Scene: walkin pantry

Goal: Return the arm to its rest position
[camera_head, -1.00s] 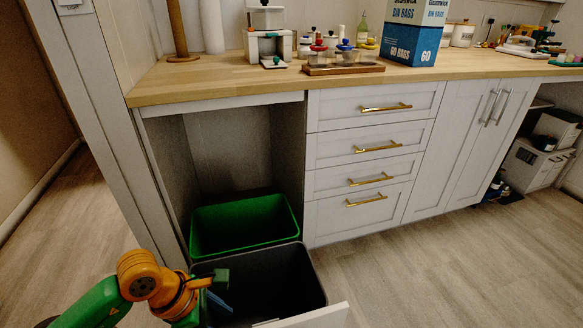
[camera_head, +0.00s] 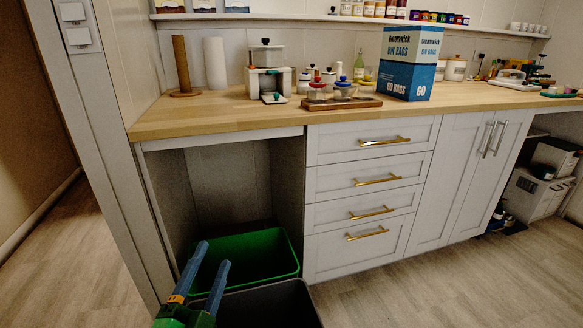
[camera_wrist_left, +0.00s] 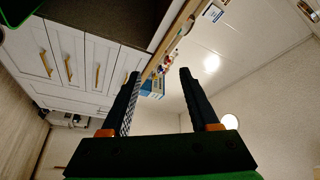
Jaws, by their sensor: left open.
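My left gripper (camera_head: 205,275) is at the bottom of the head view, its two blue fingers pointing up in front of the bins. The fingers are apart with nothing between them. In the left wrist view the same gripper (camera_wrist_left: 160,75) shows two dark fingers spread wide and empty. My right gripper is not in view.
A green bin (camera_head: 283,256) and a dark grey bin (camera_head: 290,300) stand in the pull-out at the cabinet opening. The wooden counter (camera_head: 220,118) holds a blue bin-bag box (camera_head: 408,78) and several small items. Drawers (camera_head: 370,183) are shut. The floor (camera_head: 430,290) at right is clear.

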